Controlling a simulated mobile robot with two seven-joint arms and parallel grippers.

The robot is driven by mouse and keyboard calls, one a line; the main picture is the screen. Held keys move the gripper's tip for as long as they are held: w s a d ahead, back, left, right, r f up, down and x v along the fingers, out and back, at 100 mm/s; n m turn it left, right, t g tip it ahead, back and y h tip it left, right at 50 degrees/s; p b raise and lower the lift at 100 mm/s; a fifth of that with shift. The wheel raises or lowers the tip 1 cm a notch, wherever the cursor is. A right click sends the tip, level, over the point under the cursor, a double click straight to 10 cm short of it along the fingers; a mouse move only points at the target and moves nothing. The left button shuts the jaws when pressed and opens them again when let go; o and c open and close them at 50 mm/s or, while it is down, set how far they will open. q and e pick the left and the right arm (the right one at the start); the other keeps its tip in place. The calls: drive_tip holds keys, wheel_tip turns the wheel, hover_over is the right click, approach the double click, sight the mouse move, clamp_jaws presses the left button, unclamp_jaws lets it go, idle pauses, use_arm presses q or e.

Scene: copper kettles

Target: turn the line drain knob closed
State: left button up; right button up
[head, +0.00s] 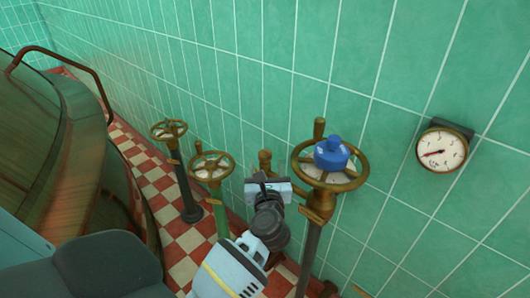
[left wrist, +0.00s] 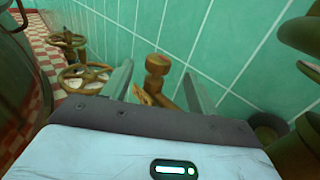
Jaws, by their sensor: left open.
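A brass fitting with a rounded knob-like head (head: 265,158) stands by the green wall, just beyond my left gripper (head: 268,186). In the left wrist view, this brass head (left wrist: 157,66) shows between the two open grey fingers of my left gripper (left wrist: 160,85), with a gap to each finger. Whether it is the line drain knob, I cannot tell; no label is legible. A blue knob (head: 331,153) sits on top of the large brass handwheel (head: 351,177), to the right of my left gripper. My right gripper is out of view.
Two smaller handwheels stand to the left, one on a green post (head: 212,166) and one on a dark post (head: 169,130). A round gauge (head: 442,150) hangs on the wall at right. A large copper kettle (head: 75,170) fills the left side. Checkered floor lies between.

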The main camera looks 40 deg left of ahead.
sight(265, 157)
use_arm(q)
drive_tip(key=shift+x, duration=3.6)
drive_tip(key=shift+s, duration=0.1)
